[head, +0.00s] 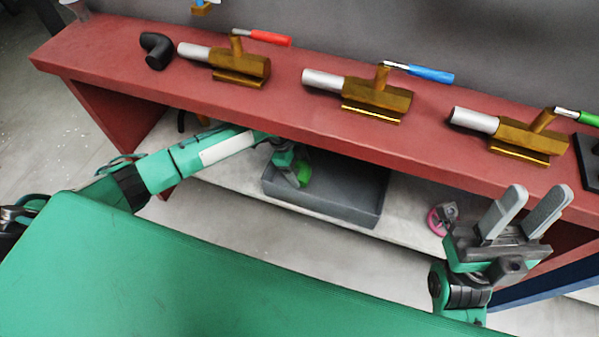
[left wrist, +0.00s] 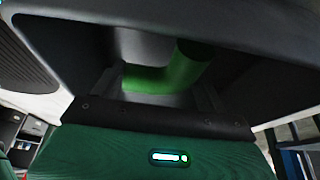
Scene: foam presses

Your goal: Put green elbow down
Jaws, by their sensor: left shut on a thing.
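The green elbow (head: 304,175) is a short bent pipe, seen in the head view just over or inside the grey bin (head: 335,212) below the red bench. My left gripper (head: 291,166) reaches under the bench edge and is shut on the elbow. In the left wrist view the green elbow (left wrist: 165,75) sits between the fingers, partly hidden by the gripper body. I cannot tell whether the elbow touches the bin floor. My right gripper (head: 537,203) is open and empty at the right, its fingers pointing up.
The red bench (head: 160,88) carries a black elbow (head: 156,50) and brass presses with red (head: 262,38), blue (head: 432,73) and green (head: 578,117) handles. A pink and grey object (head: 441,217) lies on the low shelf right of the bin. The bench top overhangs my left gripper.

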